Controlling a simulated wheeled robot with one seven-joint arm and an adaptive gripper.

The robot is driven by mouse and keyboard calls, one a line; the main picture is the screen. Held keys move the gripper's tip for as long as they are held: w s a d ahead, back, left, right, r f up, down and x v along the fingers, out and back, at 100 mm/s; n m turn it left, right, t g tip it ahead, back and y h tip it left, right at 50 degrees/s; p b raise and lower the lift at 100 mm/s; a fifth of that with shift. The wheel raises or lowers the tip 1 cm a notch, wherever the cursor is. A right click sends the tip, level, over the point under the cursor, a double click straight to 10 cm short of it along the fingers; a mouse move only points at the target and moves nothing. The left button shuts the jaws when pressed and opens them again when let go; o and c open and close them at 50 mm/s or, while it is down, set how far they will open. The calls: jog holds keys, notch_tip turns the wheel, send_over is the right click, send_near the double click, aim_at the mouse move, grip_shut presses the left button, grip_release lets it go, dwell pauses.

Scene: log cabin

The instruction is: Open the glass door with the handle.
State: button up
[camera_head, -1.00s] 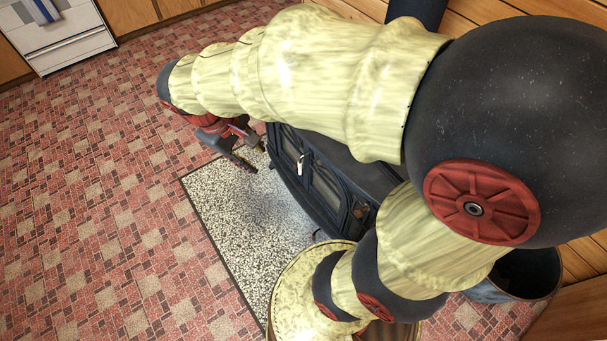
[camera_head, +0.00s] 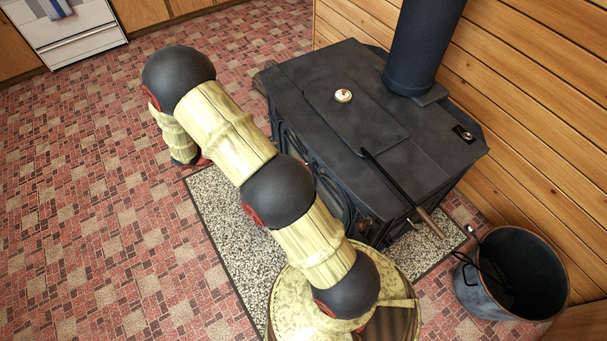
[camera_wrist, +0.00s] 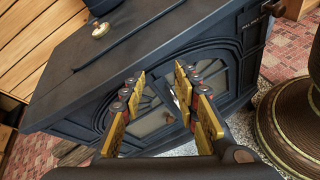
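The black stove (camera_head: 425,145) stands against the wood wall; its front is mostly hidden behind my arm in the head view. In the wrist view the stove (camera_wrist: 75,95) fills the middle, with arched, barred glass doors on its front. One glass pane (camera_wrist: 148,124) shows at left and another (camera_wrist: 214,82) at right. A small pale piece, perhaps the handle, shows near the right fingers, partly hidden. My gripper (camera_wrist: 157,84) is open, its yellow-padded fingers spread in front of the doors. Nothing is visibly held, and I cannot tell whether a finger touches the door.
A poker (camera_head: 392,180) lies across the stove top and sticks out past its edge. A dark bucket (camera_head: 548,270) stands at the right. A stove pipe (camera_head: 423,45) rises at the back. The tiled floor (camera_head: 90,200) at left is clear.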

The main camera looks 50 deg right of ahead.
jog(key=s+d+f+n+t+h, duration=0.1)
jog(key=d+f+n+h, duration=0.15)
jog(key=f, duration=0.65)
jog(key=s+d+f+n+t+h, duration=0.15)
jog(key=f+n, duration=0.25)
jog(key=f, duration=0.4)
jog(key=s+d+f+n+t+h, duration=0.1)
jog(key=d+f+n+t+h, duration=0.15)
jog(key=f, duration=0.65)
jog(key=shift+g+y, duration=0.25)
jog(key=shift+g, duration=0.15)
jog(key=d+b, duration=0.1)
jog(key=d, duration=0.5)
jog(key=shift+s+d, duration=0.1)
jog(key=shift+s, duration=0.1)
jog(key=shift+c, duration=0.3)
jog(key=c, duration=0.7)
grip_shut()
